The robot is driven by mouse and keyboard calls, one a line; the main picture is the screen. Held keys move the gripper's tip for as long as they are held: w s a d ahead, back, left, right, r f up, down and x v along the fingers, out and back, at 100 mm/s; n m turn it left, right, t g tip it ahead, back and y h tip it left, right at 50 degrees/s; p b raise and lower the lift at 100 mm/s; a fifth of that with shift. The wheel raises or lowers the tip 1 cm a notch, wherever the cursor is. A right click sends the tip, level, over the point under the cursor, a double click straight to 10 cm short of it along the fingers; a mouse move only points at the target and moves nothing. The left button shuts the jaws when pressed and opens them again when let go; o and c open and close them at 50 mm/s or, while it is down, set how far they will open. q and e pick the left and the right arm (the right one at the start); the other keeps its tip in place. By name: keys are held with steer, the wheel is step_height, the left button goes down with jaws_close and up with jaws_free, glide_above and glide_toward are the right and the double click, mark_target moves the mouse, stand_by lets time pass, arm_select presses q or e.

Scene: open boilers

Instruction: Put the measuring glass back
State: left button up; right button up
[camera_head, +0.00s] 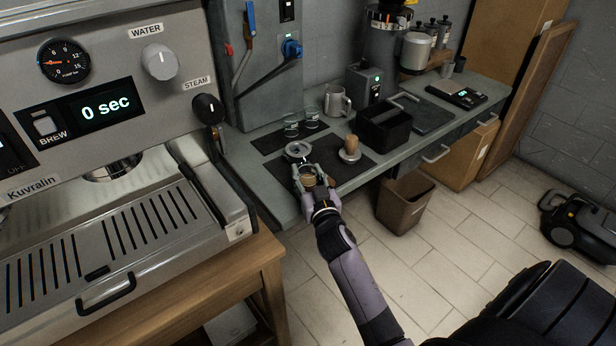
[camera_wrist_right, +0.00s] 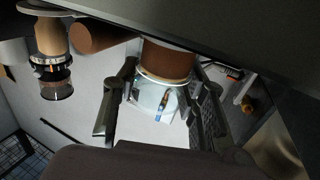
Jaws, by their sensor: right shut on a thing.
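My right gripper (camera_head: 308,180) is shut on a small measuring glass, just at the front edge of the counter. In the right wrist view the glass (camera_wrist_right: 158,92) sits between the two fingers, with a brown part at one end and a clear, pale part with a blue mark at the other. In the head view the fingers hide most of it. Two small clear glasses (camera_head: 291,126) stand on the rear black mat (camera_head: 268,142). A round metal piece (camera_head: 298,150) lies just behind my gripper. My left gripper is not in view.
A wooden-handled tamper (camera_head: 351,150) stands on the front mat, right of my gripper. A black box (camera_head: 384,130), a metal pitcher (camera_head: 337,101) and a grinder (camera_head: 388,45) stand beyond. The espresso machine (camera_head: 90,180) fills the left. A brown bin (camera_head: 405,204) stands below the counter.

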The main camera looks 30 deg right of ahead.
steer(key=shift+f, duration=0.15)
steer(key=o, duration=1.3)
